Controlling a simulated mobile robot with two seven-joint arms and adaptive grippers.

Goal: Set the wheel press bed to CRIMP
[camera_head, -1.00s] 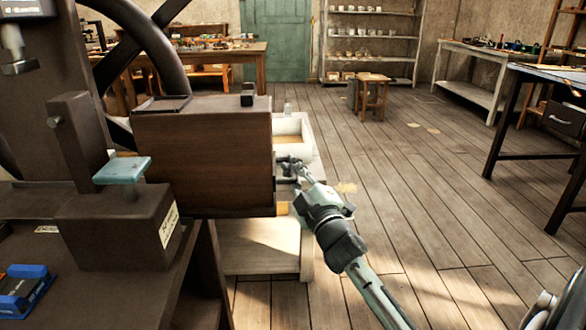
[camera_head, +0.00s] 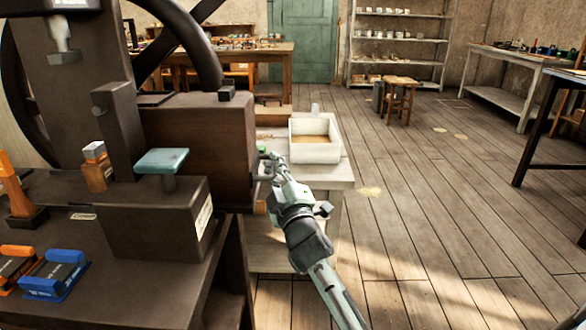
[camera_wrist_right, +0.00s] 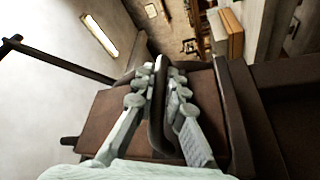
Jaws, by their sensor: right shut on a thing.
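The wheel press (camera_head: 60,130) is a tall dark brown machine at the left of the head view. A large dark wheel (camera_head: 205,60) shows behind it. A pale teal pad (camera_head: 162,160) stands on a post on its lower block, whose side label (camera_head: 203,222) I cannot read. My right gripper (camera_head: 268,165) is at the right face of the press's brown box (camera_head: 205,140). In the right wrist view my right gripper (camera_wrist_right: 160,75) is shut on a dark rounded bar (camera_wrist_right: 158,110); I cannot tell whether it is a wheel rim. My left gripper is out of view.
Blue (camera_head: 55,275) and orange-topped (camera_head: 15,262) blocks lie on the press table at lower left. A white tray (camera_head: 315,150) sits on a low stand beyond my right gripper.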

